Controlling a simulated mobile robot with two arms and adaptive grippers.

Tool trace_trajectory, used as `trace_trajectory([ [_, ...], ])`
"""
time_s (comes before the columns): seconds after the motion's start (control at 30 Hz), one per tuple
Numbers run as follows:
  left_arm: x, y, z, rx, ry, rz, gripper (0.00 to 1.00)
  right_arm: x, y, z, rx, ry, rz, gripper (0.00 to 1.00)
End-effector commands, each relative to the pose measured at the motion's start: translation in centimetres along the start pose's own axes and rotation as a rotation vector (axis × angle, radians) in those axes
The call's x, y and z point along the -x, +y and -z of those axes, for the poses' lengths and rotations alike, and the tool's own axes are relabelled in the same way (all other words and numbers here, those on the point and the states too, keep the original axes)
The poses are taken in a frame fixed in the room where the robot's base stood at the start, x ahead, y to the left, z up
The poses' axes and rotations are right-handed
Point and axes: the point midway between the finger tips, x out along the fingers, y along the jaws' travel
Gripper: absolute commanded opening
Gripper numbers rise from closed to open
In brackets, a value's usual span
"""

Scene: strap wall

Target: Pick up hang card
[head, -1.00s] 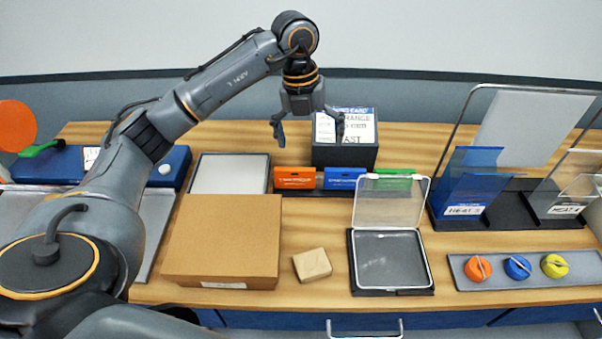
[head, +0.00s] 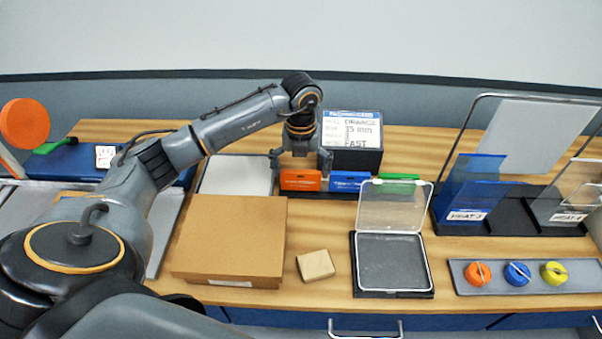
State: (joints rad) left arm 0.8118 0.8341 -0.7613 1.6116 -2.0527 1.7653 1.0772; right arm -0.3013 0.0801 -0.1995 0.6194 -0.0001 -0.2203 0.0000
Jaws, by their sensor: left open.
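The hang card (head: 350,130) is a white printed card with a blue header, on the front of a dark block (head: 360,160) at the back middle of the bench. Its lines include "ORANGE", "15 mm" and "FAST". My left gripper (head: 300,168) is open and points down, just left of the card, above and around the top of the orange block (head: 300,181). I cannot tell whether it touches that block. Nothing shows between its fingers that is clearly held. My right gripper is not in view.
Blue (head: 348,182) and green blocks stand right of the orange one. A cardboard box (head: 228,235), a small tan block (head: 316,266) and an open clear-lidded case (head: 392,262) are in front. Blue and clear panels stand at right, behind a tray of coloured knobs (head: 500,283).

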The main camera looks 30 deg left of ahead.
Motion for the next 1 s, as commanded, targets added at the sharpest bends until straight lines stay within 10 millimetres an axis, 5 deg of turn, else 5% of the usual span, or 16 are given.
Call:
trace_trajectory([
  [0.23,-2.1,0.0,0.0,-0.001,0.000,-0.001,1.00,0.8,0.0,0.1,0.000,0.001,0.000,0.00],
  [0.43,-2.2,0.0,0.0,-0.001,-0.001,0.000,0.98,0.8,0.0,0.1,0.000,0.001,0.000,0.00],
  [0.53,-2.2,0.0,0.0,-0.001,-0.001,0.000,0.81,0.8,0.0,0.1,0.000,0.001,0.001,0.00],
  [1.0,-1.9,0.0,0.0,-0.001,-0.002,0.001,0.81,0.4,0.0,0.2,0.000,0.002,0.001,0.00],
])
